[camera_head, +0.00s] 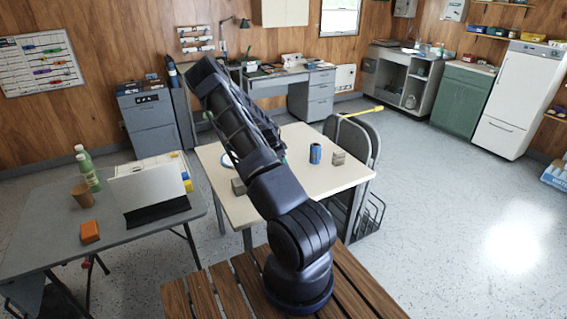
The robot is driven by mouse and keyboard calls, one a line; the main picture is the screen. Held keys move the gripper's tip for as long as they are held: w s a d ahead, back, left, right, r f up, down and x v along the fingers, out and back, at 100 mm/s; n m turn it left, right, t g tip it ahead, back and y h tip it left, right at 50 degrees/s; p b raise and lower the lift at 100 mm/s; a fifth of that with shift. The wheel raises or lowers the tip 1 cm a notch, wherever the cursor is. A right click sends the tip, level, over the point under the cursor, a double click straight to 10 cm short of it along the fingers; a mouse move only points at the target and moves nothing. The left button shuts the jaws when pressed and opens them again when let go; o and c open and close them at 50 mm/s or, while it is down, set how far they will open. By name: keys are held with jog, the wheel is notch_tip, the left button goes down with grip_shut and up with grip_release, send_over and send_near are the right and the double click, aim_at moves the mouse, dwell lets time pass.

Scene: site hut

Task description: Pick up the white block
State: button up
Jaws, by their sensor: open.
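I cannot make out a clearly white block. A small grey-brown block (238,186) sits on the cream-topped table (312,187), at its front left, just left of my arm. A second small brownish block (338,157) stands on the right side of the same table, beside a blue can (315,153). My arm rises from the slatted wooden surface in front and folds back over the table. It covers the middle of the tabletop. My gripper is hidden behind the arm links, so its place relative to the blocks does not show.
A blue-rimmed round item (227,160) is partly hidden by my arm. Folded chairs (357,133) lean at the table's right edge. The grey table (60,229) at left holds a laptop (148,188), bottle (88,171), brown cup (83,196) and orange block (90,232).

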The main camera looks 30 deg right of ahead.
jog(key=c, duration=1.1)
jog(key=shift+r, duration=0.1)
